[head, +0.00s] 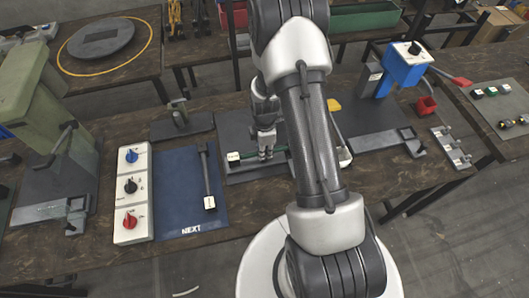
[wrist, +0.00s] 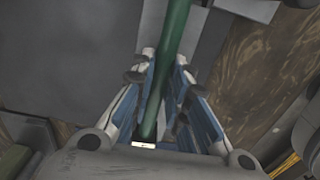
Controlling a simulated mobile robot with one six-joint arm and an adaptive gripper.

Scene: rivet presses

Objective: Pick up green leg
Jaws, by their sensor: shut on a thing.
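The green leg is a thin green rod; in the wrist view (wrist: 175,40) it runs from the top edge down between my fingers. My gripper (wrist: 163,95) is shut on it, with a finger on each side. In the head view my gripper (head: 266,154) is over the dark grey plate (head: 240,176) in the middle of the bench. There the green leg (head: 247,155) shows only in part, with a white end piece at its left. My arm and fingers hide the rest. I cannot tell whether the leg touches the plate.
Left of the plate lies a blue mat (head: 176,205) marked NEXT, with a dark rod (head: 206,172) on it. A white panel with three knobs (head: 131,196) and a green press (head: 40,110) stand further left. A blue press (head: 403,72) stands at right.

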